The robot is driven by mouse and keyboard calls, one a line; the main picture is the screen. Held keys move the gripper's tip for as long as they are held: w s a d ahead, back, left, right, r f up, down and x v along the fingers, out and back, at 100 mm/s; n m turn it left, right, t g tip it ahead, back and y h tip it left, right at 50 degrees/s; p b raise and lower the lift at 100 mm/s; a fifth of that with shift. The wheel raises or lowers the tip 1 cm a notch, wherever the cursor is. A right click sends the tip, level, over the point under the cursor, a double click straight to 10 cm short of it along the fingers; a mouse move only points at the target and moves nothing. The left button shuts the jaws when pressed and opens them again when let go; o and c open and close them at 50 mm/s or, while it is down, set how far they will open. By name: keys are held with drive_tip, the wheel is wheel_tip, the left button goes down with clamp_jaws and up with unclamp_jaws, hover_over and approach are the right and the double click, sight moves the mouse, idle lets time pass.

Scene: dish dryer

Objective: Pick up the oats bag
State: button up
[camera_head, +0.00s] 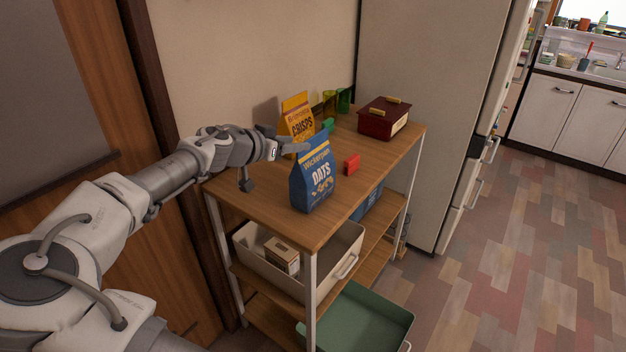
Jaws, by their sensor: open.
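The oats bag (313,182) is a blue paper bag with "OATS" on its front. It stands upright near the front edge of the wooden shelf top (255,205) in the head view. My gripper (298,148) is at the upper left of the bag, level with its top. Its fingers point right toward the bag's top edge. The gripper is open and seems to hold nothing. One finger is partly hidden, and I cannot tell whether a fingertip touches the bag.
A yellow crisps bag (297,117) stands just behind the gripper. A red block (352,164) lies right of the oats bag, and a dark red box (383,119) sits at the back right. A wall is behind. Lower shelves hold a white bin (338,262) and a green bin (370,318).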

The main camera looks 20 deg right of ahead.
sight(319, 145)
drive_tip(key=x, duration=0.2)
drive_tip(key=shift+w+d+f, duration=0.1)
drive_tip(key=shift+d+f, duration=0.05)
drive_tip(key=shift+d, duration=0.05)
drive_tip(key=x, duration=0.4)
drive_tip(key=shift+s+d+f, duration=0.2)
drive_tip(key=shift+s+f, duration=0.05)
drive_tip(key=shift+s, duration=0.05)
drive_tip(key=shift+w+d+f, duration=0.2)
drive_tip(key=shift+w+d, duration=0.15)
drive_tip(key=shift+d, duration=0.05)
clamp_jaws()
drive_tip(key=shift+s, duration=0.1)
idle(0.6)
